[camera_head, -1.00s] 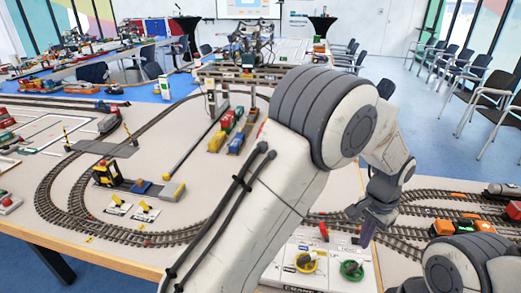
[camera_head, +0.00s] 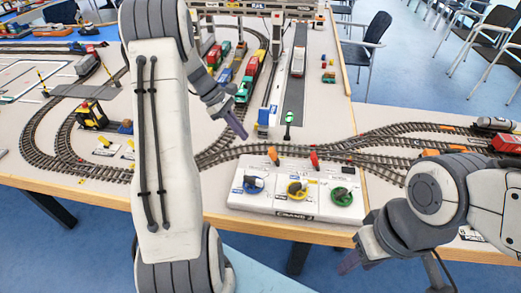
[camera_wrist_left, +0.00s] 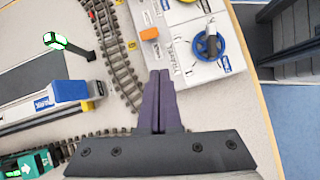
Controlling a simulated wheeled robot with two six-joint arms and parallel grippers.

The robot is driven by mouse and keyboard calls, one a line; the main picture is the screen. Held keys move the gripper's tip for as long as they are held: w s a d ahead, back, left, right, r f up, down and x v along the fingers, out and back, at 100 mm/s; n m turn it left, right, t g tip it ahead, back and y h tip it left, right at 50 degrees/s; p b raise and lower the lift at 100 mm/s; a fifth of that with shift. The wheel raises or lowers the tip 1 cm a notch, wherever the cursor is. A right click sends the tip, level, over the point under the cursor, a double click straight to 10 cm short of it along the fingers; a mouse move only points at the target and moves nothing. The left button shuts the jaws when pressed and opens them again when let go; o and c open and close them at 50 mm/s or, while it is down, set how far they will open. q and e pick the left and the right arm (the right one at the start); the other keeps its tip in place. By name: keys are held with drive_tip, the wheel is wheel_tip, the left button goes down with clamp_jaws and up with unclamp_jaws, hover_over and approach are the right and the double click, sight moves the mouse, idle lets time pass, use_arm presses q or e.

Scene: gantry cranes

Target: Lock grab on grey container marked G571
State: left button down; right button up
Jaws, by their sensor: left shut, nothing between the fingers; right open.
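The white control panel (camera_head: 290,212) lies at the table's front edge, marked CRANE. It carries a blue knob (camera_head: 254,184), a yellow knob (camera_head: 297,190) and a green knob (camera_head: 342,195), with an orange lever (camera_head: 273,155) and a red lever (camera_head: 314,160) behind. My left gripper (camera_head: 238,130) is shut and empty above the track, left of and behind the panel. In the left wrist view its shut fingers (camera_wrist_left: 160,76) show near the panel's blue knob (camera_wrist_left: 208,45) and orange lever (camera_wrist_left: 149,34). My right gripper (camera_head: 350,262) is open, low at the table's front edge. I read no G571 mark.
The crane gantry (camera_head: 260,12) spans the back, above a train of coloured containers (camera_head: 245,78) and a lane with a pale vehicle (camera_head: 298,60). A green-topped post (camera_head: 289,118) stands behind the panel. Curved track (camera_head: 100,172) runs left.

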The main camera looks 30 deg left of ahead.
sight(275, 158)
use_arm(q)
drive_tip(key=a+n, duration=0.1)
drive_tip(key=s+a+n+t, duration=0.1)
drive_tip(key=a, duration=0.1)
drive_tip(key=shift+a+r+n+h, duration=0.1)
drive_tip(key=shift+a+n+h, duration=0.2)
drive_tip(key=x, duration=0.9)
drive_tip(key=shift+d, duration=0.15)
drive_tip(key=shift+w+d+r+p, duration=0.15)
drive_tip(key=shift+w+d+p, duration=0.05)
drive_tip(key=shift+d, duration=0.45)
drive_tip(key=shift+w+d+r+p, duration=0.15)
drive_tip(key=shift+w+d+p, duration=0.1)
drive_tip(key=shift+d, duration=0.4)
drive_tip(key=shift+w+d+r+p, duration=0.1)
drive_tip(key=shift+w+d+p, duration=0.1)
drive_tip(key=shift+d, duration=0.4)
drive_tip(key=shift+a, duration=0.1)
